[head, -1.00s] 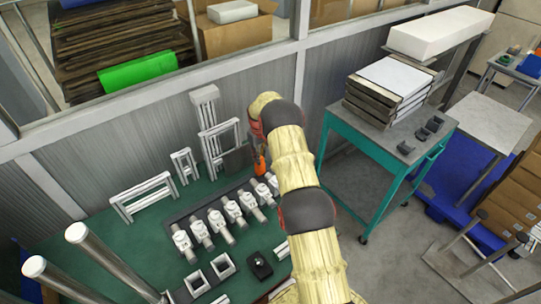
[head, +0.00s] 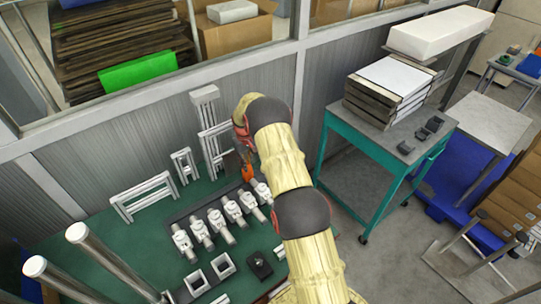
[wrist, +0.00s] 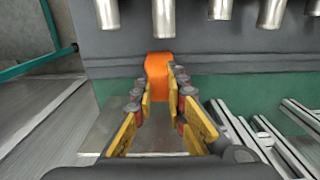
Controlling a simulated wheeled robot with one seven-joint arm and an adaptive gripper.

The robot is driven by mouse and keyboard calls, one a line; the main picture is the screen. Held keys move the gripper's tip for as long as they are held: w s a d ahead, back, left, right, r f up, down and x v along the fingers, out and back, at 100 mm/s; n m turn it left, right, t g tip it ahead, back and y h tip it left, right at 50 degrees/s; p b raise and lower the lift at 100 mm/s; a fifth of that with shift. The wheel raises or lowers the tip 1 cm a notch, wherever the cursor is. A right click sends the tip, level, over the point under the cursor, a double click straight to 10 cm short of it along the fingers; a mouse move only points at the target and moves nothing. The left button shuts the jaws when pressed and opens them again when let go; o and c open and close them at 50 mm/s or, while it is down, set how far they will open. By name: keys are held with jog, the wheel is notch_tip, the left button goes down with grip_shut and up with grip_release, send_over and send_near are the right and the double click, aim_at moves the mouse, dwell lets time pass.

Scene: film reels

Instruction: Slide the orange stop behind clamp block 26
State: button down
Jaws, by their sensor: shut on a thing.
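The orange stop (wrist: 159,68) is between the tips of my gripper (wrist: 161,88) in the wrist view. My gripper is shut on it, at the edge of a dark rail (wrist: 220,62). In the head view my gripper (head: 247,172) is at the far right end of a row of pale metal clamp blocks (head: 216,219), on the wall side. Their cylindrical ends (wrist: 165,18) show at the top of the wrist view. No block number is readable, so I cannot tell which is 26. My arm hides the right end of the row.
The green bench (head: 120,240) carries white metal frames (head: 143,195) by the corrugated wall. Square open blocks (head: 223,266) and a small black block (head: 259,264) lie in front of the row. A teal-framed table (head: 385,150) stands to the right. Metal profiles (wrist: 265,140) lie near my gripper.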

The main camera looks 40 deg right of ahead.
jog(key=a, duration=0.6)
jog(key=shift+a, duration=0.2)
jog(key=shift+a, duration=0.1)
dwell(0.4)
jog(key=a, duration=1.9)
jog(key=shift+a+b, duration=0.4)
jog(key=shift+b, duration=0.05)
dwell(0.6)
jog(key=a+b, duration=0.1)
jog(key=a, duration=1.2)
jog(key=c, duration=1.7)
grip_release()
notch_tip(320, 180, up, 12)
